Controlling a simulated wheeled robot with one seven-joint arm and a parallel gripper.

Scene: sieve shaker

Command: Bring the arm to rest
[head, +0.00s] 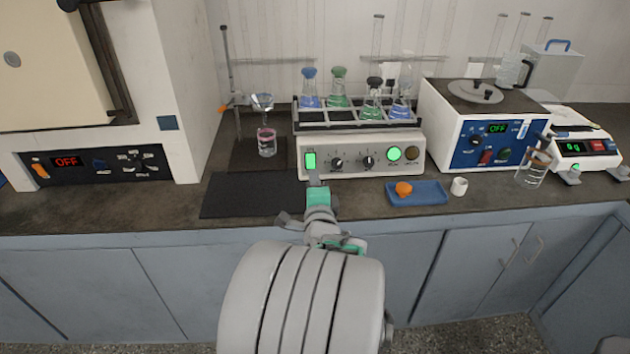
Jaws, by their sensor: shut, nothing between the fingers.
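My gripper (316,179) is shut and empty. Its fingertips are right in front of the shaker's lit green switch (310,160), at the left of the front panel. I cannot tell whether they touch it. My arm reaches up from the bottom centre of the head view over the counter's front edge. The shaker (345,172) is a white box with two knobs and a lit green round lamp (394,154). Its rack (345,127) holds several flasks with blue and green liquid.
A dark mat (250,195) lies left of my gripper. A blue tray (432,198) with an orange object and a small white cup (459,187) are to the right. A stand (228,70) with a beaker, an oven (100,190), a water bath (460,130) and a balance (580,163) line the counter.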

